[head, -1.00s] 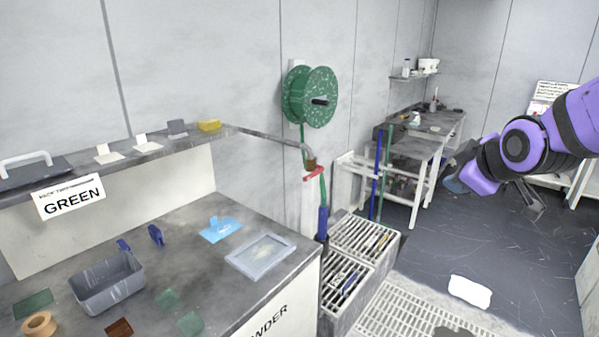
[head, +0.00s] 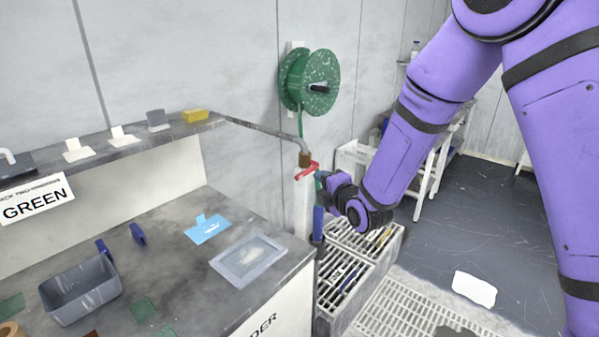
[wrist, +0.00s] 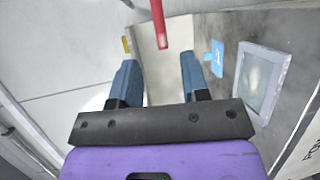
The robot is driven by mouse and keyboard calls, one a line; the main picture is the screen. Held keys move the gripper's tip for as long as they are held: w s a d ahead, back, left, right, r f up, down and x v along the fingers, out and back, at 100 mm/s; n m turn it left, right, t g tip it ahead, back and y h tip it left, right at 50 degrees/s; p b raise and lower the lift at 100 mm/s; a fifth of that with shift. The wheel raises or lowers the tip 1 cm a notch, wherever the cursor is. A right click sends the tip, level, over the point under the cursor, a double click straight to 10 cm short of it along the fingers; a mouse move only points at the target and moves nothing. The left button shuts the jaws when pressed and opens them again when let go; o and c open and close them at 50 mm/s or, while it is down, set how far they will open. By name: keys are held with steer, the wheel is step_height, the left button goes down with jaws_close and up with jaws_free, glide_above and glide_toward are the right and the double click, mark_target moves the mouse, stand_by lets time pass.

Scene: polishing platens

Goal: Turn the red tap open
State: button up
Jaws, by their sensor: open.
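The red tap (head: 307,171) is a red lever below a brass fitting (head: 305,159) at the end of a grey pipe that comes off the shelf. My gripper (head: 322,180) is right beside the lever, on its right in the head view; its fingers are small and partly hidden there. In the wrist view my gripper (wrist: 160,72) is open, with two blue-grey fingers spread apart. The red tap (wrist: 159,24) shows there as a red bar ahead of the fingertips, lined up with the gap between them. No contact shows.
A green hose reel (head: 312,82) hangs on the wall above the tap. Slatted grey bins (head: 345,285) stand below my gripper. The bench (head: 170,270) at left holds a grey tub (head: 80,295) and a framed plate (head: 248,260). A yellow block (head: 195,115) sits on the shelf.

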mark_target(305, 174)
steer(key=x, duration=1)
steer(key=shift+w+a, duration=0.2)
steer(key=shift+w, duration=0.05)
jaws_close()
